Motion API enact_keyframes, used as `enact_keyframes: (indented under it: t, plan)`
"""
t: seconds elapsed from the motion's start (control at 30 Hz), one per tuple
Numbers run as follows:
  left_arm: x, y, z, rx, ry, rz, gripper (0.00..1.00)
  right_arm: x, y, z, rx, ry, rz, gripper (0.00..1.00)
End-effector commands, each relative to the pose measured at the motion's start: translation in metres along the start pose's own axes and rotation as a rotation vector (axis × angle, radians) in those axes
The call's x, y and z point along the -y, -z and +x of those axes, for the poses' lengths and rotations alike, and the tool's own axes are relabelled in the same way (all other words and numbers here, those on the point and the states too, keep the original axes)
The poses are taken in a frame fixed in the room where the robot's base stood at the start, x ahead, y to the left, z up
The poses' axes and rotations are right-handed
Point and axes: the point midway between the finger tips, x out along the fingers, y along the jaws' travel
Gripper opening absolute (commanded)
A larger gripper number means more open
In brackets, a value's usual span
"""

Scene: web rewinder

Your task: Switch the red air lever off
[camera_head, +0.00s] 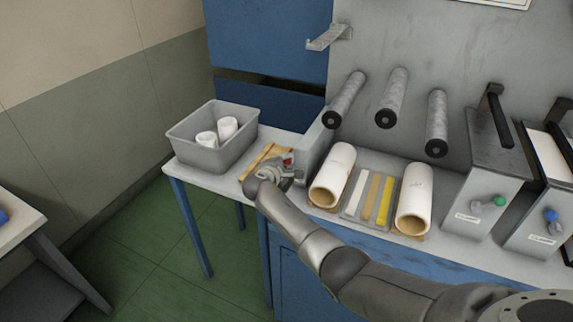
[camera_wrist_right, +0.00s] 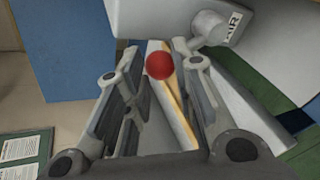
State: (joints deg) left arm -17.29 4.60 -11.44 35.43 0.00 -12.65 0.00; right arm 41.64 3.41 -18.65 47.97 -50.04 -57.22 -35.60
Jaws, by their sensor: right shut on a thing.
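The red air lever shows its round red knob (camera_wrist_right: 159,66) between the fingertips of my right gripper (camera_wrist_right: 156,60) in the right wrist view. The gripper is shut on the lever. A grey pivot (camera_wrist_right: 208,28) and a label reading AIR (camera_wrist_right: 233,22) sit beside it on the light grey housing. In the head view a bit of the red knob (camera_head: 288,160) shows at my right gripper (camera_head: 280,171), by the left end of the machine. The lever's arm is mostly hidden by the gripper. My left gripper is not in view.
A grey bin (camera_head: 196,159) with white rolls stands on the bench to the left. Two large white rolls (camera_head: 414,195) and a tray of strips (camera_head: 351,207) lie right of the gripper. Boxes with a green knob (camera_head: 499,200) and a blue knob (camera_head: 550,215) stand farther right.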

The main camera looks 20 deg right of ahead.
Motion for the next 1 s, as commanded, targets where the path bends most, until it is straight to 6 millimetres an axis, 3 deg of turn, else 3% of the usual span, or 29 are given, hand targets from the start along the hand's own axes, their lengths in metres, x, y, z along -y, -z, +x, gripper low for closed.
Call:
enact_keyframes:
  t: [0.03,0.67,0.7,0.9,1.0]
  plan:
    - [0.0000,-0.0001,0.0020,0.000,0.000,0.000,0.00,0.0073,-0.0032,0.0042,0.016,0.016,-0.017,0.00]
    - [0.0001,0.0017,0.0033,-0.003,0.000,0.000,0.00,0.0107,-0.0020,0.0056,0.032,0.032,-0.061,0.00]
    - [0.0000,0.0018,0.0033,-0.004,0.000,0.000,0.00,0.0109,-0.0021,0.0057,0.032,0.032,-0.061,0.29]
    - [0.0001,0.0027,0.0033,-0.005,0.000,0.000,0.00,0.0092,-0.0014,0.0051,0.030,0.029,-0.059,0.54]
    - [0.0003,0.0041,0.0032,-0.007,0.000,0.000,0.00,0.0073,-0.0006,0.0044,0.028,0.026,-0.058,0.56]
